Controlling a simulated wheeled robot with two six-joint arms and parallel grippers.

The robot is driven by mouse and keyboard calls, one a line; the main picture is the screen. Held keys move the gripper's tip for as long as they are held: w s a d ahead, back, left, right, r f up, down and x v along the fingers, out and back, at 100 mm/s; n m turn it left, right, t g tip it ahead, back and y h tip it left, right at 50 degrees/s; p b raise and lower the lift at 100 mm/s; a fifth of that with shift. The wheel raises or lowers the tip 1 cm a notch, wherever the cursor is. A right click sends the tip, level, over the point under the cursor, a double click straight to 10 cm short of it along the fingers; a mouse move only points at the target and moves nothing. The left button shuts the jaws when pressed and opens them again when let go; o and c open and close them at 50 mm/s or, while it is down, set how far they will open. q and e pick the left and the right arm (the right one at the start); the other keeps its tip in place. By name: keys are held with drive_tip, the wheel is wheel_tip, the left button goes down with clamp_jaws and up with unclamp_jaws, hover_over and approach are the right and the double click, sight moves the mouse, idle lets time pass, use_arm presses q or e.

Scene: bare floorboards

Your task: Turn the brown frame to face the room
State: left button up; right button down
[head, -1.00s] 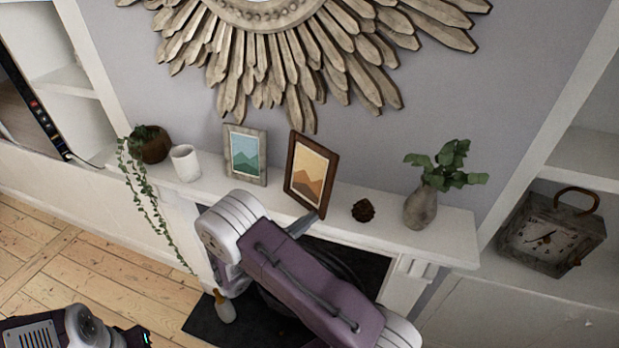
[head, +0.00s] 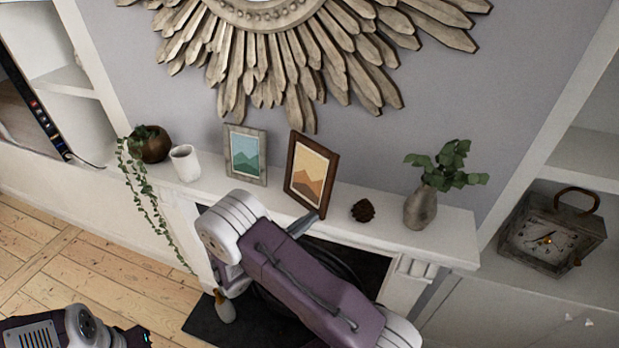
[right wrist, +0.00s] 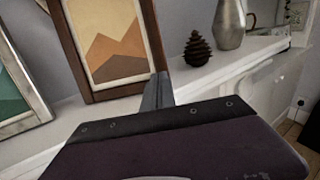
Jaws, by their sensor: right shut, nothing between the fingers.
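The brown frame (head: 311,173) stands upright on the white mantel, with an orange mountain picture showing toward the room. In the right wrist view the brown frame (right wrist: 108,45) fills the upper left. My right gripper (head: 308,222) is shut and empty at the frame's lower right corner. In the right wrist view its fingertips (right wrist: 161,80) overlap that corner; I cannot tell whether they touch it. My left arm shows at the bottom left of the head view, and its fingers are not clearly visible.
On the mantel (head: 385,228) stand a grey frame (head: 245,154) with a green picture, a white mug (head: 186,163), a trailing plant (head: 152,143), a pine cone (head: 363,211) and a vase with leaves (head: 421,207). A sunburst mirror hangs above. A clock (head: 551,233) sits on the right shelf.

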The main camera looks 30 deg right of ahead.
sight(328, 205)
drive_tip(key=shift+x, duration=4)
drive_tip(key=v, duration=1.3)
drive_tip(key=shift+f+b, duration=0.1)
drive_tip(key=shift+b, duration=0.2)
